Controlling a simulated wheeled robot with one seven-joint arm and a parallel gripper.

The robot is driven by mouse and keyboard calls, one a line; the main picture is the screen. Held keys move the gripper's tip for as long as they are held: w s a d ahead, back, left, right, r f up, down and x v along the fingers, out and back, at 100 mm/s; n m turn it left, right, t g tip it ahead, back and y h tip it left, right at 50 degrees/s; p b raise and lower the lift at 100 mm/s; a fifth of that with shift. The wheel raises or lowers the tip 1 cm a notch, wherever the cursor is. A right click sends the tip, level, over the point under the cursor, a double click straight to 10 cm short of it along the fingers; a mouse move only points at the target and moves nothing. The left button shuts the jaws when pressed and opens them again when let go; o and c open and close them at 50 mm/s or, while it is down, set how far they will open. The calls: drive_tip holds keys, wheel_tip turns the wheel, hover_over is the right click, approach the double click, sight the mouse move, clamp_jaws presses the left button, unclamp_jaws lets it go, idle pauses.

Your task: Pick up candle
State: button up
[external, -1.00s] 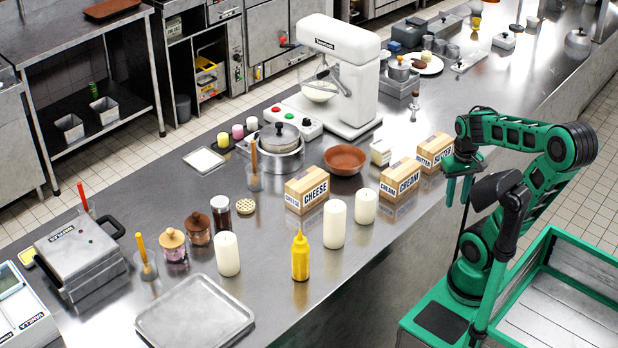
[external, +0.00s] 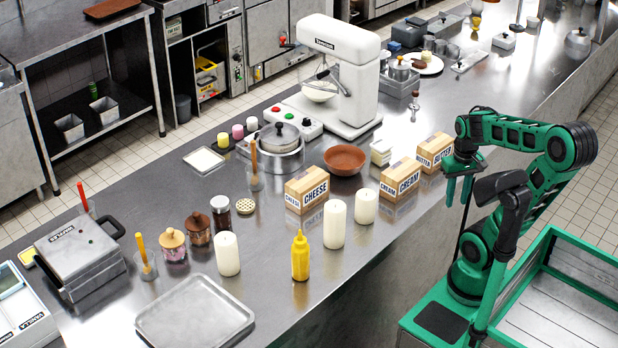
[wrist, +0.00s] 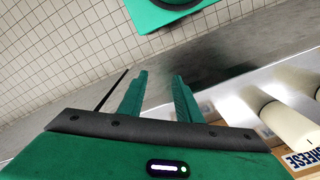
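Several white candles stand upright on the steel counter (external: 400,240) in the external view. One candle (external: 365,206) is nearest my gripper, a taller candle (external: 334,224) is just left of it, and another candle (external: 228,254) is farther left. In the wrist view, a candle (wrist: 290,118) shows at the right, with part of another at the edge. My gripper (external: 458,190) hangs over the counter's front edge, right of the candles and apart from them. In the wrist view its two fingers (wrist: 158,95) are spread with nothing between them.
The cheese box (external: 307,190), cream box (external: 400,180) and butter box (external: 434,152) stand behind and right of the candles. A yellow squeeze bottle (external: 300,257) stands left of the taller candle. A grey tray (external: 195,315) lies at front left.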

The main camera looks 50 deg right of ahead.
drive_tip(key=o, duration=1)
wheel_tip(320, 180, up, 14)
drive_tip(key=n, duration=2.5)
hover_over(367, 193)
wheel_tip(367, 193, down, 9)
drive_tip(key=shift+a+f, duration=0.1)
drive_tip(key=shift+f, duration=0.1)
drive_tip(key=shift+a+f, duration=0.15)
drive_tip(key=shift+f, duration=3.05)
